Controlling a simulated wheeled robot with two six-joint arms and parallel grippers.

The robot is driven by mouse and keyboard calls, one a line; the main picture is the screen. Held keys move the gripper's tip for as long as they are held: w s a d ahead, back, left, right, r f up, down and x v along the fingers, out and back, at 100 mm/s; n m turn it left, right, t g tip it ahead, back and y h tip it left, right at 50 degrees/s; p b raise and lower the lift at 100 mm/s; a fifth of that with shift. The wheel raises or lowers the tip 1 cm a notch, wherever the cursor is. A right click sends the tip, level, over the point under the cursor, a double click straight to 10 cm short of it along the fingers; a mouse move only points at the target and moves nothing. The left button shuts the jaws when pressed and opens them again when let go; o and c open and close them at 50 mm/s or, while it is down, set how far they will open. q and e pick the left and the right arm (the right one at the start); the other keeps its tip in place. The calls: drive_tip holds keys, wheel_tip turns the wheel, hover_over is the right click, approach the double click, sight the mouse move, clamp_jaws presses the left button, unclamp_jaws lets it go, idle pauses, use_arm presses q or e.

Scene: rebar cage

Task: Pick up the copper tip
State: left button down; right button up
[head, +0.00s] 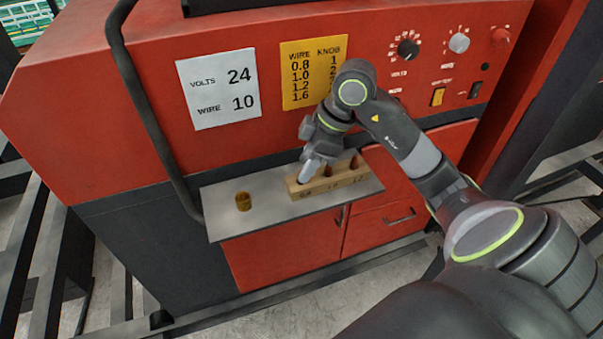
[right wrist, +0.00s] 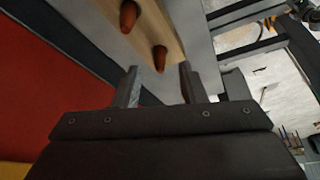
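A wooden block (head: 322,187) with small markings on its front sits on the grey shelf of the red machine. Copper tips stand in it, one (head: 328,171) near the middle and one (head: 354,163) to the right. Two copper tips also show in the right wrist view, the nearer (right wrist: 160,58) and the farther (right wrist: 128,15). My right gripper (head: 309,172) is over the block's left end and hides what is there. In the right wrist view its fingers (right wrist: 160,82) are apart, with no tip visibly held; the nearer tip is just beyond the gap. My left gripper is not in view.
A small brass-coloured cup (head: 243,202) stands on the shelf (head: 219,211) left of the block. A black hose (head: 150,110) hangs at the left. The machine's front carries a white card (head: 218,89), a yellow chart (head: 313,73) and knobs (head: 408,49).

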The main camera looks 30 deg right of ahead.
drive_tip(key=shift+x, duration=0.9)
drive_tip(key=shift+c, duration=0.5)
clamp_jaws()
